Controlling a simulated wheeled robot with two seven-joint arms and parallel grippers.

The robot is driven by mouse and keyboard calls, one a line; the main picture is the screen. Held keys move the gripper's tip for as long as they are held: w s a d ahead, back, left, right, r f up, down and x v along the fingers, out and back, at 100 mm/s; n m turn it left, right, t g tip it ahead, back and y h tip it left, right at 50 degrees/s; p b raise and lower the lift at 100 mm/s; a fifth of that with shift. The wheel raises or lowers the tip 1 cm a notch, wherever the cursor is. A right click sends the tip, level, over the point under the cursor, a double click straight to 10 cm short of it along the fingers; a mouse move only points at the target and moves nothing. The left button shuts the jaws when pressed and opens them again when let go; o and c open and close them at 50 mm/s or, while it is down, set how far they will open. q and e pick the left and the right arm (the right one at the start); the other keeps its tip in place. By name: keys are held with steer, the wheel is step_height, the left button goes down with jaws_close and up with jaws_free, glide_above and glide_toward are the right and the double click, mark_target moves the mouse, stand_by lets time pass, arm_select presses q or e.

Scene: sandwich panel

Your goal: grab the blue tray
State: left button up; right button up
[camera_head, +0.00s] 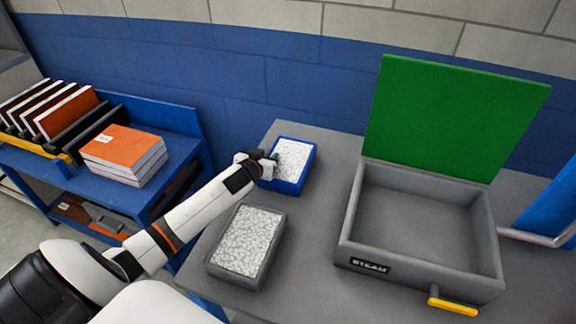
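The blue tray (297,187) stands on the grey table, towards its back left, and holds a white speckled block. My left arm reaches in from the left, and my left gripper (272,162) is at the tray's left side, over or against its rim. The fingers are small and partly hidden, so I cannot tell whether they are open or shut on the rim. My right gripper is not in view.
A grey tray (218,268) with a speckled block stands in front of the blue one. A grey box marked STEAM (420,268) with a raised green lid (448,115) stands to the right. A blue cart (130,205) with orange-topped panels (122,150) is at the left.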

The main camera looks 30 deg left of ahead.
arm_select(q)
steer(key=shift+w+f, duration=0.15)
steer(key=shift+w, duration=0.1)
steer(key=shift+c, duration=0.4)
jaws_close()
step_height(320, 180, up, 10)
stand_by(0.8)
